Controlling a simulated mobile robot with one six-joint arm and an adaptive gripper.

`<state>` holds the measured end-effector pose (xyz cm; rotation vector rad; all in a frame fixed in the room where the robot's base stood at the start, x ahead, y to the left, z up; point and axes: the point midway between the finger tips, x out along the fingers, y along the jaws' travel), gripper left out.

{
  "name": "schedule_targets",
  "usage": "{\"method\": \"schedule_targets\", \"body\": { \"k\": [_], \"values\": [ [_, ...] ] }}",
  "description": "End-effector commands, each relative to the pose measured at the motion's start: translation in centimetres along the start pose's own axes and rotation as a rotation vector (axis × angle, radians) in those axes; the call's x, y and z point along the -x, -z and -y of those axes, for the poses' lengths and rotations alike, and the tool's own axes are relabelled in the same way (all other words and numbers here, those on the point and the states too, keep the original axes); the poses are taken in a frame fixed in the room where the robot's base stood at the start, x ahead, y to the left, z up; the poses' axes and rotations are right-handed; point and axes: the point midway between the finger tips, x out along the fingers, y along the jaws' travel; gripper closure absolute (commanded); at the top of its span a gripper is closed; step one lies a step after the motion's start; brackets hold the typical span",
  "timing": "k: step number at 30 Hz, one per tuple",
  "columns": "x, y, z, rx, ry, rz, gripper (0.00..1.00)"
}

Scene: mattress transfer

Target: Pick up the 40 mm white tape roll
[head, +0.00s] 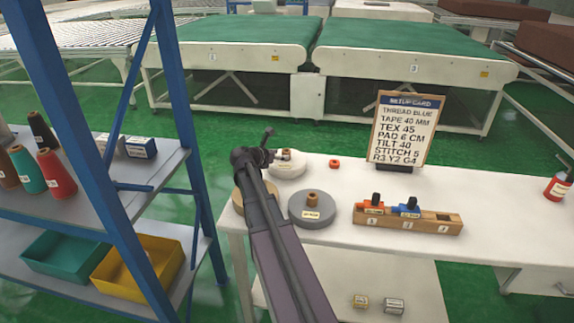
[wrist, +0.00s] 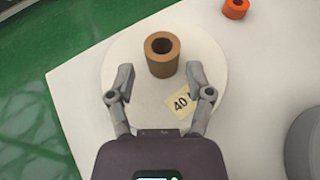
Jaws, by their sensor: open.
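The white tape roll (head: 287,169) lies flat on the white table near its back left corner. In the wrist view the white roll (wrist: 215,70) has a brown core (wrist: 162,54) standing up from its middle and a label (wrist: 181,101) reading "40". My gripper (wrist: 160,78) is open above the roll, with a finger on either side of the label and just short of the core. Nothing is between the fingers. In the head view my gripper (head: 267,145) is beside the roll, and my arm hides part of the table.
A grey roll (head: 312,207) and a tan roll (head: 238,200) lie nearby. A small orange ring (head: 334,163) is behind. A wooden block (head: 440,224) holds an orange and a blue piece. A setup card (head: 405,130) stands at the back. A blue shelf rack (head: 170,110) is at left.

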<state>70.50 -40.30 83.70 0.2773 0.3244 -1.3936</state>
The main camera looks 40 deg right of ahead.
Motion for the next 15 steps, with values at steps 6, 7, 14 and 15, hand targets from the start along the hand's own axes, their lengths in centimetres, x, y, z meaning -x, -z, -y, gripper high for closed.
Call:
{"method": "schedule_targets", "body": {
  "k": [6,7,14,15],
  "values": [
    [-2.8,0.3,-0.3,0.0,0.002,0.0,0.33],
    [-3.1,0.3,-0.2,0.0,0.002,-0.001,0.33],
    [-4.5,0.2,-0.2,0.0,0.0,0.0,0.33],
    [-4.5,0.1,-0.1,0.0,0.001,0.0,0.33]
  ]
}}
